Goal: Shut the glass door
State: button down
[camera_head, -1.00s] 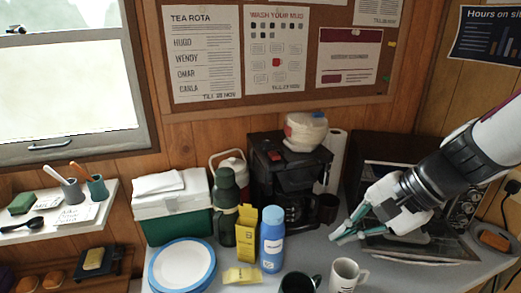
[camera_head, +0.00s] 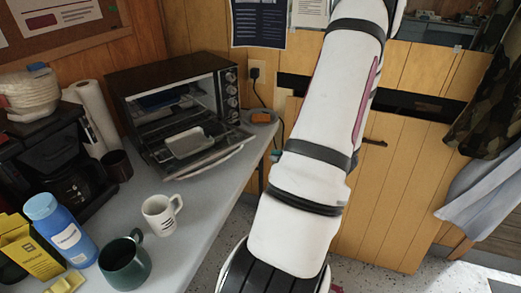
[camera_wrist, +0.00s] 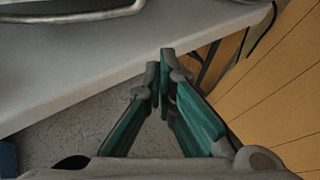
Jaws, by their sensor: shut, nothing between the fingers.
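The toaster oven (camera_head: 172,72) stands at the far end of the worktop. Its glass door (camera_head: 222,152) is folded down open, with a pale tray or pan (camera_head: 187,142) over it and a handle bar along its front edge. In the wrist view a metal bar (camera_wrist: 85,16), apparently the door's handle, shows at the upper left. My gripper (camera_wrist: 162,68) is shut and empty, just off the worktop's edge with floor below, apart from the bar. In the head view my arm fills the middle and I cannot make out the gripper.
The worktop (camera_head: 215,200) holds a white mug (camera_head: 160,216), a dark green mug (camera_head: 125,263), a blue bottle (camera_head: 62,232) and a coffee maker (camera_head: 60,160). Wooden panelling (camera_head: 385,200) stands behind my arm.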

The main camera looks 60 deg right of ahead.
jog(key=x, duration=1)
jog(key=shift+w+r, duration=0.15)
jog(key=shift+r, duration=0.85)
jog(key=shift+w+r, duration=0.15)
jog(key=shift+r, duration=0.9)
